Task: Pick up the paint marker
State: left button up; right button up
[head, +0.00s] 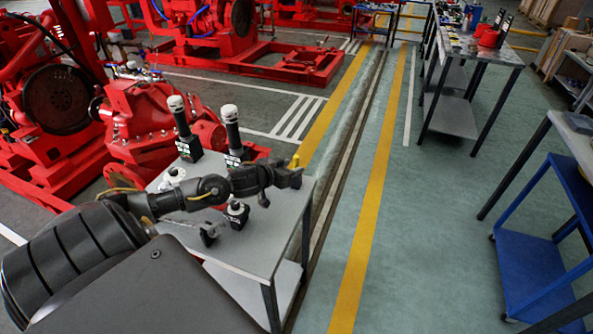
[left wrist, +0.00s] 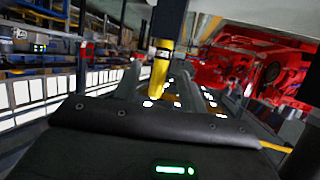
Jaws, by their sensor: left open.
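The paint marker (head: 295,161) shows as a small upright yellow piece at the tip of my left gripper, near the right corner of the grey table. In the left wrist view, a yellow barrel with a dark band, which looks like the marker (left wrist: 160,76), stands slightly tilted straight ahead of the gripper. My left gripper (head: 290,177) is open and reaches across the table toward the marker. The fingers hide its lower part in the head view. I cannot tell whether they touch it. My right gripper is not in view.
The grey table (head: 262,243) also holds two tall black devices with white tops (head: 184,128) (head: 233,135) and several small black and white items. Red pump machinery (head: 150,120) stands behind and to the left. A blue cart (head: 545,230) is at the right. The floor between is clear.

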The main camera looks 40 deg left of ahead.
pick_arm(q)
jog(key=x, duration=0.5)
jog(key=shift+w+r+p, duration=0.1)
jog(key=shift+p, duration=0.25)
grip_shut()
notch_tip(320, 180, up, 10)
jog(key=shift+p, duration=0.3)
